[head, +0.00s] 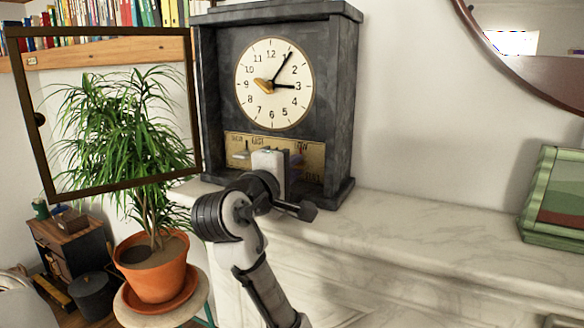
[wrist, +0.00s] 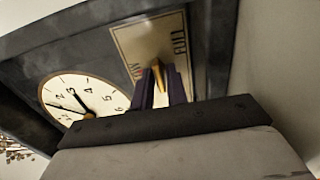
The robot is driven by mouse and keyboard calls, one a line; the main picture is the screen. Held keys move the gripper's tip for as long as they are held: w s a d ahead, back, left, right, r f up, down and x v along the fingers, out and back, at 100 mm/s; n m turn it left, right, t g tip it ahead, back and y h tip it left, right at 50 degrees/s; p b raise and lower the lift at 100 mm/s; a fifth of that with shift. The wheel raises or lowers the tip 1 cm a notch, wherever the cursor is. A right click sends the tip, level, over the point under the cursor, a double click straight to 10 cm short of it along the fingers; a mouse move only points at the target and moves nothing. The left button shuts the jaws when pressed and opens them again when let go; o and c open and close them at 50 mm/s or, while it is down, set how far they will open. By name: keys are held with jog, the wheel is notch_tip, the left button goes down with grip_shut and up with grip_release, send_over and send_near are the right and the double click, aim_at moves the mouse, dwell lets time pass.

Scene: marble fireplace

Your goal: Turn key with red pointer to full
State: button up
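The clock (head: 273,95) is a dark stone case with a cream dial on the marble mantel. A brass plate (head: 240,143) sits below the dial. In the wrist view the plate (wrist: 135,40) carries the word FULL at its right end and a partly hidden word at its left. A brass key (wrist: 158,75) stands out from it between these words.
A glass door (head: 195,110) with a dark frame stands swung open left of the clock. A potted plant (head: 155,268) is behind and below it. A green box (head: 555,195) sits at far right. The marble mantel (head: 430,230) between is clear.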

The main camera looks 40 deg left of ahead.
grip_shut()
